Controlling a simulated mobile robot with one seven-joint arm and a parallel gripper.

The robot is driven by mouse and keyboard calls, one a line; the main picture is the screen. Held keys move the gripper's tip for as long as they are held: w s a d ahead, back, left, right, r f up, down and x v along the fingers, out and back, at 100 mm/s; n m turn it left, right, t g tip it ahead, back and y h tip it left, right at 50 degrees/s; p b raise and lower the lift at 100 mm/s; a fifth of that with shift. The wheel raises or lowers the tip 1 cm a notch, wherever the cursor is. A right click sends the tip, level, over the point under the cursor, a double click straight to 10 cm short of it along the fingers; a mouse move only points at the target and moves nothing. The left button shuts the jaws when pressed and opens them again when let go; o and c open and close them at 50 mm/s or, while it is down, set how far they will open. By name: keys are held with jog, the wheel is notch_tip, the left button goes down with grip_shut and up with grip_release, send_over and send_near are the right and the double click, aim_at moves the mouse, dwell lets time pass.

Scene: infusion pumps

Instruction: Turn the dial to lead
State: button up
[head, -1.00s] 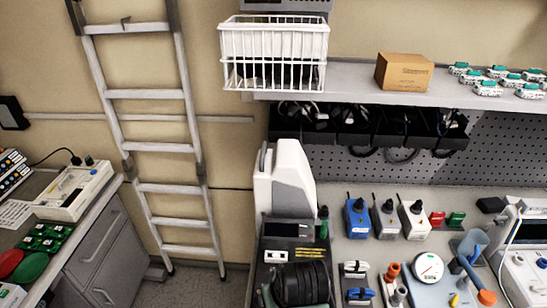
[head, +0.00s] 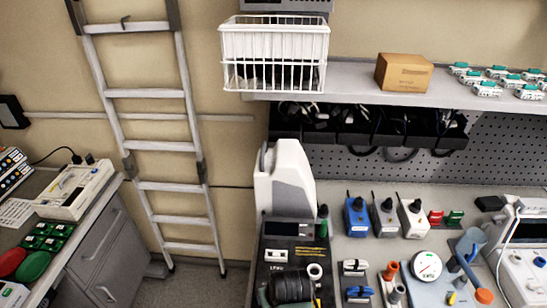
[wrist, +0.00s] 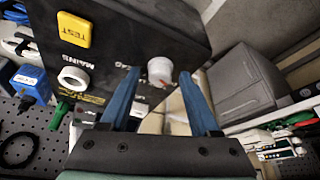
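A black tester box (wrist: 180,28) fills the upper part of the wrist view, turned over, with the printed words TEST and MAINS. A short white knob (wrist: 160,70) stands on its face beside a partly hidden label, which I cannot fully read. A second white round part (wrist: 74,78) sits near the word MAINS, and a yellow TEST button (wrist: 74,29) lies above it. My gripper (wrist: 161,77) is open, its blue fingers either side of the short knob; contact is not clear. In the head view, the box (head: 288,230) is partly hidden by my dark arm end.
A white and grey device (head: 285,180) stands behind the box. Blue, grey and white units (head: 385,218) and a round gauge (head: 427,265) crowd the bench to the right. A shelf (head: 350,85) with a wire basket (head: 273,50) hangs above. A ladder (head: 150,147) leans at left.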

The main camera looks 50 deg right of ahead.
grip_shut()
